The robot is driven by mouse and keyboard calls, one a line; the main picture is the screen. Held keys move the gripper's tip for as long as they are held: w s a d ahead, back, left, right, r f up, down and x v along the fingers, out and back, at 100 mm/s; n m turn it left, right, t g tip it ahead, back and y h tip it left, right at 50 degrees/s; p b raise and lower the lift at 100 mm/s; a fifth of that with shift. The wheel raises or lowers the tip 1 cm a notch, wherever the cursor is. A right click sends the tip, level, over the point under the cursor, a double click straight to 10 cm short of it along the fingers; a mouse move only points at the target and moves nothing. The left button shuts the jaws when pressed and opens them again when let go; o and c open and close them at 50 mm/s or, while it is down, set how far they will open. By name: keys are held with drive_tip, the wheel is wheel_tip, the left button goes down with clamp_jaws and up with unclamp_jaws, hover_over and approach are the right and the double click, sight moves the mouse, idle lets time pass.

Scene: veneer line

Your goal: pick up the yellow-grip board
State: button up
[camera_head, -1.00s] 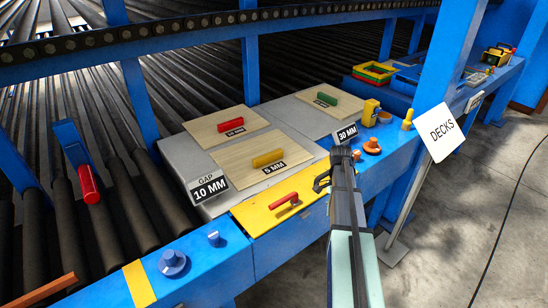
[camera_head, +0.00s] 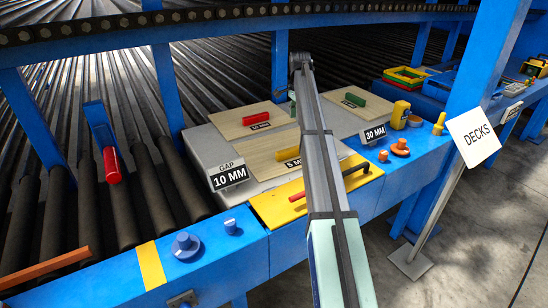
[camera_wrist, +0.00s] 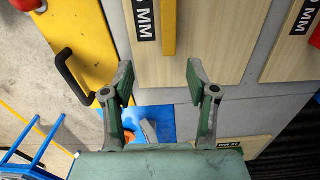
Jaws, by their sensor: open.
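The yellow-grip board (camera_head: 252,156) is a pale wooden panel lying flat on the grey deck. Its yellow grip (camera_head: 288,153) shows left of my arm, which hides the board's right part and some of its 5 MM label. In the wrist view the board (camera_wrist: 205,45) fills the top middle, with the yellow grip (camera_wrist: 168,25) upright in the picture. My gripper (camera_wrist: 158,72) is open and empty, its fingertips spread over the board's near edge, below the grip in the picture. In the head view my gripper is mostly hidden behind my arm.
A red-grip board (camera_head: 228,122) lies behind, and a green-grip board (camera_head: 372,106) to the right. A yellow plate with a black handle (camera_wrist: 75,75) borders the deck. Signs for 10 MM (camera_head: 229,176) and 30 MM (camera_head: 373,133) stand on the deck's edges.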

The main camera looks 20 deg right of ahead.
drive_tip(key=w+a, duration=0.1)
drive_tip(key=p, duration=0.6)
approach(292, 149)
wheel_tip(292, 149, down, 10)
drive_tip(key=shift+f, duration=0.1)
clamp_jaws()
